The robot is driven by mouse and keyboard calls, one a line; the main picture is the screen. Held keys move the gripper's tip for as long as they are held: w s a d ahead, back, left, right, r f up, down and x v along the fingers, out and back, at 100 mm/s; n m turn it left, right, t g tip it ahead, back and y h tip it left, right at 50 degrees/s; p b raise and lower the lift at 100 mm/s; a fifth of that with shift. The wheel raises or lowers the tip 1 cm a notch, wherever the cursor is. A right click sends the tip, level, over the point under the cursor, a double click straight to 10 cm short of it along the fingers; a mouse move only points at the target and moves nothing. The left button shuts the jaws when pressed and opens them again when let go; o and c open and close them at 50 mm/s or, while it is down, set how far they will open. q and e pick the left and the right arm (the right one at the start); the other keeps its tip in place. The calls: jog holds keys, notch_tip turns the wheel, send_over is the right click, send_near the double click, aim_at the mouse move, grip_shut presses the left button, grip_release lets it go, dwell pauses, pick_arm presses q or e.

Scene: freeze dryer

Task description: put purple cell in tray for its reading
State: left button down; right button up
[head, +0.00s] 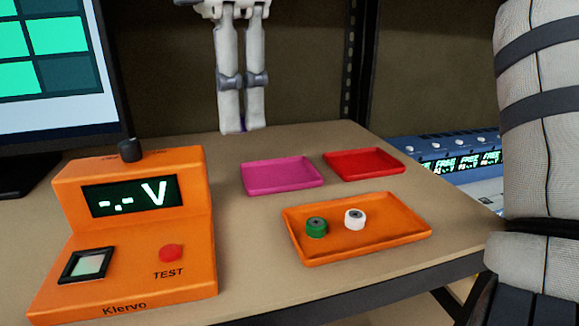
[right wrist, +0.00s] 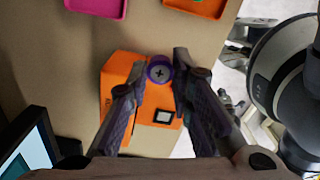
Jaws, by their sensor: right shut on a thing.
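My right gripper (head: 243,129) hangs fingers-down at the top middle of the head view, behind the trays. It is shut on the purple cell (right wrist: 159,71), which shows between the fingertips in the right wrist view; in the head view the fingers mostly hide it. The orange tester (head: 190,235) stands at the left. Its display reads "-.- V" and its square pad (head: 88,264) is empty. A magenta tray (head: 282,187) and a red tray (head: 365,164) are empty. The orange tray (head: 385,252) holds a green cell (head: 316,227) and a white cell (head: 354,219). My left gripper is not in view.
A monitor (head: 60,60) stands at the left behind the tester. A blue device with several "FREE" displays (head: 455,160) is at the right beyond the table. Bare tabletop (head: 235,215) lies between the tester and the trays.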

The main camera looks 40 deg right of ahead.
jog(key=w+d+f, duration=0.3)
jog(key=w+d, duration=0.2)
send_over(264, 178)
jog(key=f, duration=0.5)
jog(key=shift+s+a+f, duration=0.15)
jog(key=shift+a, duration=0.25)
jog(key=shift+d+f, duration=0.2)
jog(key=shift+f, duration=0.05)
jog(key=shift+w+d+f, duration=0.1)
jog(key=shift+w+f, duration=0.05)
jog(key=shift+f, duration=0.75)
jog(key=shift+w+d+f, duration=0.1)
jog(key=shift+f, duration=0.8)
jog(key=shift+f, duration=0.1)
jog(key=o, duration=0.5)
jog(key=shift+f, duration=0.1)
jog(key=o, duration=0.4)
jog(key=shift+c, duration=0.2)
